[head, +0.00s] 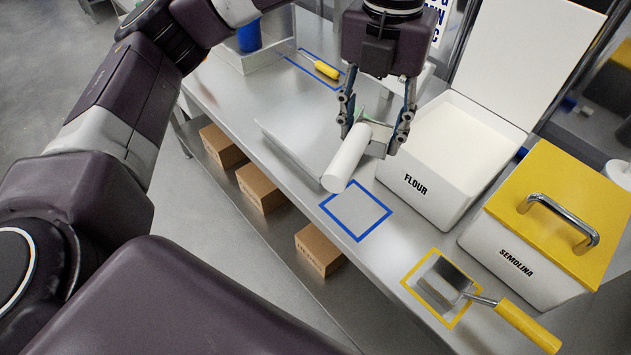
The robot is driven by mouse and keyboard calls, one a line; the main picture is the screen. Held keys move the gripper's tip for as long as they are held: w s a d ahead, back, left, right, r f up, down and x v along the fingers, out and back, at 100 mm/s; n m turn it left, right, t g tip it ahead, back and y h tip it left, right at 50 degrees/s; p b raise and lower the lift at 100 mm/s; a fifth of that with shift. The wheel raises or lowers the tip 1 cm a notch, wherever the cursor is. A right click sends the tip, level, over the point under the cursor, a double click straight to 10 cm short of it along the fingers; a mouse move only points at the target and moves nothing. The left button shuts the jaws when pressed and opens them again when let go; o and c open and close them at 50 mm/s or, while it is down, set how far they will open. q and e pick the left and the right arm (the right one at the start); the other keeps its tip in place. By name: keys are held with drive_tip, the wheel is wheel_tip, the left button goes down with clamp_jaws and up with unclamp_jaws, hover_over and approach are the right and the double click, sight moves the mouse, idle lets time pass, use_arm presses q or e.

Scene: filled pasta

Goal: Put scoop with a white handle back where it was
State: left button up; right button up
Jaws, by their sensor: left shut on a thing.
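My left gripper (377,128) points down over the steel table and is shut on a scoop with a white handle (346,158). The handle slants toward the lower left, and the metal scoop part is largely hidden between the fingers. The scoop is held up near the left side of the open flour bin (427,196). A blue square outline (357,238) lies on the table just below the handle in the picture, with nothing inside it. My right gripper is not in view.
A scoop with a yellow handle (528,326) lies across a yellow square outline (430,312). The semolina bin (500,255) is closed with a yellow lid. A yellow-handled tool (326,69) lies in a blue outline farther back. Cardboard boxes (320,250) sit on the lower shelf.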

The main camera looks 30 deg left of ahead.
use_arm(q)
drive_tip(key=shift+a+f, duration=0.2)
drive_tip(key=shift+a, duration=0.15)
drive_tip(key=shift+s+f, duration=0.1)
drive_tip(key=shift+f, duration=0.25)
drive_tip(key=p, duration=0.2)
hover_over(353, 214)
wheel_tip(353, 214, down, 14)
drive_tip(key=shift+s+r, duration=0.1)
drive_tip(key=shift+r, duration=0.15)
drive_tip(key=shift+f, duration=0.95)
wheel_tip(353, 214, down, 3)
drive_tip(key=shift+f+p, duration=0.15)
drive_tip(key=shift+p, duration=0.4)
drive_tip(key=shift+f, duration=0.1)
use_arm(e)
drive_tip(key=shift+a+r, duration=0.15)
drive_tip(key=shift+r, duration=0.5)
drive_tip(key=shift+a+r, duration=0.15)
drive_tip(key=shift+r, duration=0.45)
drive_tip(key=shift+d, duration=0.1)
